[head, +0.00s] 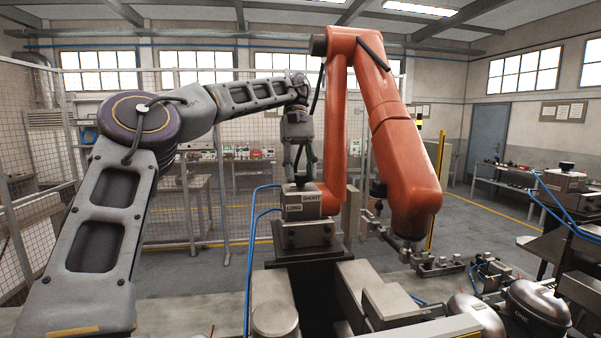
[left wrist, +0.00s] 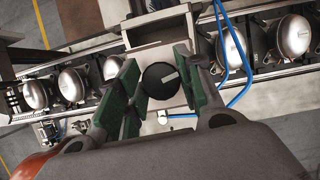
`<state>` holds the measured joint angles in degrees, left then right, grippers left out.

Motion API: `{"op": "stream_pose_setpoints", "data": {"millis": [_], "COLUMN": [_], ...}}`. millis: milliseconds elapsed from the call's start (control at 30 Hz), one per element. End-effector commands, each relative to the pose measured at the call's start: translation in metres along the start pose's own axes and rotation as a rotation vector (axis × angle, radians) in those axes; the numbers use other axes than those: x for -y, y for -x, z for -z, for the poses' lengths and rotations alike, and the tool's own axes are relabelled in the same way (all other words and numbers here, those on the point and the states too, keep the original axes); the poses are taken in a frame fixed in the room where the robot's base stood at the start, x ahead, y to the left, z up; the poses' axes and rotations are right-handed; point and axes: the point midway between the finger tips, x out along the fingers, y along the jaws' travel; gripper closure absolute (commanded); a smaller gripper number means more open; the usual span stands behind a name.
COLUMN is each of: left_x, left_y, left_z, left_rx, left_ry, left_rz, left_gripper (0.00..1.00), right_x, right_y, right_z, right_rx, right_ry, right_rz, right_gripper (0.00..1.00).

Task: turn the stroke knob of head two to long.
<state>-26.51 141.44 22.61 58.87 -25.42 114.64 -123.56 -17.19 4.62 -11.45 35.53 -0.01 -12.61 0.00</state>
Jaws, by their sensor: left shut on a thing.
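The stroke knob (left wrist: 160,80) is round and black with a pale pointer mark, seen from above in the left wrist view. The mark slants up to the right there. My left gripper (left wrist: 159,84) has its green-padded fingers on both sides of the knob and is shut on it. In the head view my left gripper (head: 300,168) points straight down over a pale block (head: 301,208) marked SHORT and LONG, and mostly hides the knob. I cannot read which word the mark points to. No head number is readable. My right gripper is out of view.
A large orange arm (head: 345,110) stands right behind the block, close to my left wrist. Blue hoses (head: 252,235) run beside the block. A mesh fence (head: 225,150) is behind.

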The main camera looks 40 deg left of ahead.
Motion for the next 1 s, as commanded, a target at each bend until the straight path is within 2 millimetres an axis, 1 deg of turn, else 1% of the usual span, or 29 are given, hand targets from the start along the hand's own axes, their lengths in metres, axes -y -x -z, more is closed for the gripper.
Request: {"op": "stream_pose_setpoints", "data": {"millis": [333,800,833,1000], "left_x": [-0.0007,-0.0005,-0.0005,-0.0004], "left_y": [0.0021,0.0016,0.0016,0.0010], "left_z": [-0.0007,-0.0006,-0.0006,-0.0004], "left_rx": [-0.005,-0.003,-0.003,-0.002], "left_ry": [-0.076,-0.086,-0.086,-0.085], "left_rz": [0.027,0.031,0.031,0.033], "left_gripper": [0.88,0.88,0.63,0.42], "right_x": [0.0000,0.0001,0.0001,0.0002], "right_y": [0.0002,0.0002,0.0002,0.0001], "right_z": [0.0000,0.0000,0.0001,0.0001], "right_rx": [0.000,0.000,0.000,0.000], "right_ry": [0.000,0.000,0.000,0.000], "right_rz": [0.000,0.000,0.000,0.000], "right_gripper": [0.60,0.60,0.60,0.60]}}
